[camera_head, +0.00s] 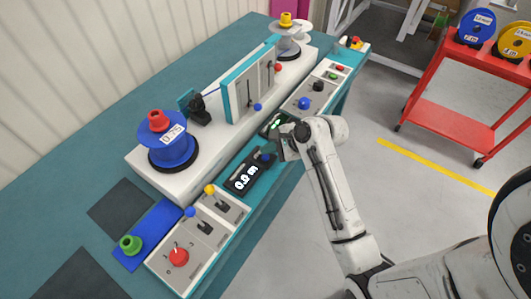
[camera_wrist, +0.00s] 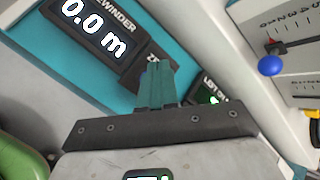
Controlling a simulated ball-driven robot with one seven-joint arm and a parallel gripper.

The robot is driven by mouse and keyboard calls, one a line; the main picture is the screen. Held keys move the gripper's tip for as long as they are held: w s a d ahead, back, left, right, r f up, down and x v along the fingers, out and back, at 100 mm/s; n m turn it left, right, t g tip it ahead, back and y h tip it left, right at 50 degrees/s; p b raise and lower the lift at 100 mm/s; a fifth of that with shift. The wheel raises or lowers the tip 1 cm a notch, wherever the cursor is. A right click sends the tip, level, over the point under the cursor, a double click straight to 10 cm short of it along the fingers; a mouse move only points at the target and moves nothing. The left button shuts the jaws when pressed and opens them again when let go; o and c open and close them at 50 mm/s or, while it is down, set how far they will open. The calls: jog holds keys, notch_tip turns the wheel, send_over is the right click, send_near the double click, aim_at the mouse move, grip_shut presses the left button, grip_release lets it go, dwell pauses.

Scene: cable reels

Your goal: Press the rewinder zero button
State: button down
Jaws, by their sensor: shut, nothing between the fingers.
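In the head view my gripper (camera_head: 268,157) is at the display's right end. I cannot tell whether the fingertips touch.
A second panel with green light (camera_head: 274,125) is close to my wrist. A blue reel (camera_head: 173,146) with a red knob stands on the white machine. A blue-knobbed lever (camera_wrist: 271,65) is to the right in the wrist view. A red cart (camera_head: 455,95) stands off the bench.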

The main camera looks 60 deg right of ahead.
aim_at(268, 157)
notch_tip(268, 157, up, 5)
jog(key=p, duration=0.6)
dwell(0.3)
dwell(0.9)
jog(key=s+a+f+n, duration=0.1)
jog(key=a+n, duration=0.1)
jog(key=s+a+f+n+g+b, duration=0.1)
jog(key=a, duration=0.1)
jog(key=s+a+f+n+g, duration=0.1)
jog(key=a+n, duration=0.1)
jog(key=shift+s+f+n, duration=0.25)
jog(key=shift+f+n, duration=0.05)
jog(key=shift+f, duration=0.05)
jog(key=s+a+f+n+g+h+b, duration=0.1)
jog(key=s+a+n+g, duration=0.2)
jog(key=s+n, duration=0.5)
jog(key=s+a+f+n+g+h+b, duration=0.1)
jog(key=s+a+f+n+g+b, duration=0.1)
jog(key=s+n, duration=0.5)
jog(key=a+n+g, duration=0.1)
jog(key=a+n, duration=0.1)
jog(key=n, duration=0.1)
jog(key=shift+s+b, duration=0.3)
jog(key=shift+s, duration=0.05)
